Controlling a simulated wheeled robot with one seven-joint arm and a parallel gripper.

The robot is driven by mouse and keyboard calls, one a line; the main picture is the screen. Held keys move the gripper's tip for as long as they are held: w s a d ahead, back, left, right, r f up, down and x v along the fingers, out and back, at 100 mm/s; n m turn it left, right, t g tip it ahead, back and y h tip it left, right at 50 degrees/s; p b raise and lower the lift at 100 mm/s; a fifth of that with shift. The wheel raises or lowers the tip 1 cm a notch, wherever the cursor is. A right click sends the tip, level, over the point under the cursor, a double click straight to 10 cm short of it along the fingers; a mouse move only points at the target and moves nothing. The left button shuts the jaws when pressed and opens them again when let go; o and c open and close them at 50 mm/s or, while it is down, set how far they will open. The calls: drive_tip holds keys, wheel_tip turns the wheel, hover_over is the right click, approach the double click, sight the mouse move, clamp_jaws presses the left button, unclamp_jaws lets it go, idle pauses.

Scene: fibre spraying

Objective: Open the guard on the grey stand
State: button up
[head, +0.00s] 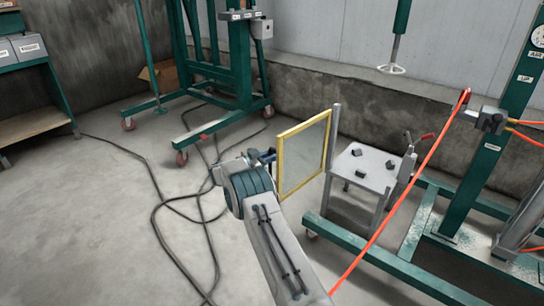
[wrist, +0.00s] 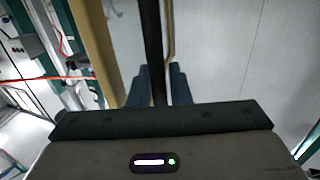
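The guard, a clear panel in a yellow frame (head: 280,164), stands upright beside the grey stand (head: 370,167), along the stand's post (head: 332,150). It sticks out to the left of the stand's top. My gripper (head: 262,157) is at the frame's left edge, partly hidden behind my wrist. In the wrist view the blue fingers (wrist: 158,88) are close on both sides of a dark upright bar (wrist: 152,45), seemingly the guard's handle. The yellow frame (wrist: 97,50) runs just left of the fingers. Contact of the fingertips is hard to see.
Small dark blocks (head: 359,167) sit on the stand's top. A green frame (head: 400,262) and an orange hose (head: 408,185) lie right of it. Black cables (head: 155,205) cross the floor at left. A green wheeled rack (head: 225,85) stands behind. The floor left of the guard is otherwise open.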

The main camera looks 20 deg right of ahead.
drive_tip(key=shift+w+a, duration=0.1)
drive_tip(key=shift+a, duration=0.5)
drive_tip(key=p+v, duration=0.3)
drive_tip(key=v, duration=1)
drive_tip(key=shift+s+a+p, duration=0.25)
drive_tip(key=shift+a+p, duration=0.1)
